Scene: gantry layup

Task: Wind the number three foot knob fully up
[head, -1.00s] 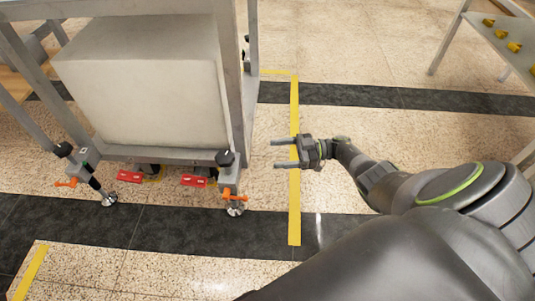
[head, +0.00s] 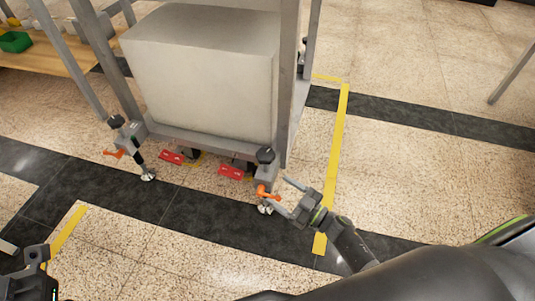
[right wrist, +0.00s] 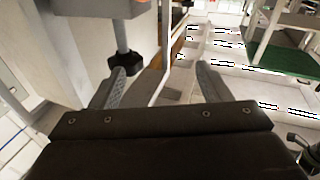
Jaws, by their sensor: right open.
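Two front feet of a grey gantry frame show in the head view, each with a black knob on top and an orange lever below. The right-hand knob (head: 265,156) stands above its bracket; the left-hand knob (head: 117,121) is farther off. I cannot read any foot number. My right gripper (head: 288,198) is open and empty just right of the right-hand foot, its fingertips close to the orange lever (head: 265,192). In the right wrist view a dark knob (right wrist: 123,64) on a grey shaft lies beyond the left finger, apart from it. My left gripper (head: 36,256) shows partly at lower left; its fingers are unclear.
A large pale block (head: 205,75) sits inside the frame. Red parts (head: 231,172) lie low between the feet. A yellow floor line (head: 334,165) runs right of the frame. A wooden bench (head: 60,50) stands at upper left. The floor in front is clear.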

